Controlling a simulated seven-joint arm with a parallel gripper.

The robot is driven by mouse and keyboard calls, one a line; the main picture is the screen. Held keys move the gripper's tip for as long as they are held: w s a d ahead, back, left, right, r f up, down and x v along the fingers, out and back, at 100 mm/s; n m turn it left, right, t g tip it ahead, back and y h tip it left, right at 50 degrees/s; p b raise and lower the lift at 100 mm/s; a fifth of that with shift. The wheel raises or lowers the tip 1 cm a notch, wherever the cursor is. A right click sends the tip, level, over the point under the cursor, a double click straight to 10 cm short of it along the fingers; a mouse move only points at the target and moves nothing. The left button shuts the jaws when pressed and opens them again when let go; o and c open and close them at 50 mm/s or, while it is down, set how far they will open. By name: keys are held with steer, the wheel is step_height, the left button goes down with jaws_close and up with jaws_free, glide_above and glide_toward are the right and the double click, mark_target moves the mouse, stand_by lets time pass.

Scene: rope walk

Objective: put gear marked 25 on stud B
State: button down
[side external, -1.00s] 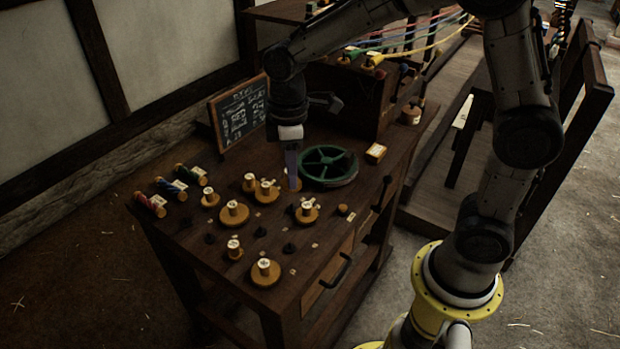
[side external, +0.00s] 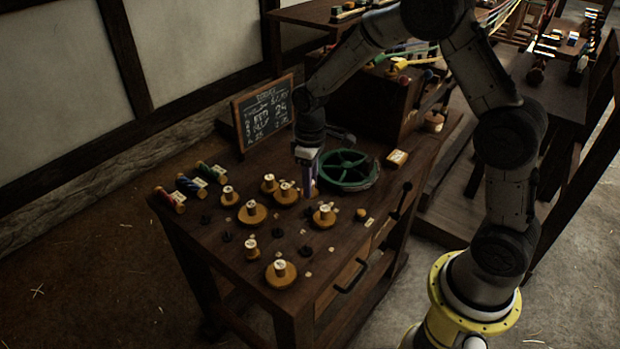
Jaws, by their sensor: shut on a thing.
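Several wooden gears with pale marked hubs stand on the dark bench, among them one at the front (side external: 280,273), one in the middle (side external: 252,213), one at the right (side external: 324,217) and one at the back (side external: 270,184). Their numbers are too small to read, so I cannot tell which is 25. My gripper (side external: 308,194) points down at the gears' back right edge, beside the green wheel. It is shut on a wooden gear (side external: 316,189), mostly hidden behind the fingers. Small dark studs (side external: 275,233) stand among the gears; I cannot tell which is B.
A green spoked wheel (side external: 347,169) lies just right of my gripper. A chalkboard (side external: 264,112) stands at the back left. A small labelled box (side external: 397,159) and a dark lever (side external: 402,200) are at the right.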

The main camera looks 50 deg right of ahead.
mark_target(310, 207)
steer(key=shift+f, duration=2.15)
steer(key=shift+f, duration=0.55)
steer(key=c, duration=0.6)
jaws_free()
steer(key=shift+o, duration=0.2)
steer(key=shift+r, duration=0.1)
steer(key=shift+r, duration=3.9)
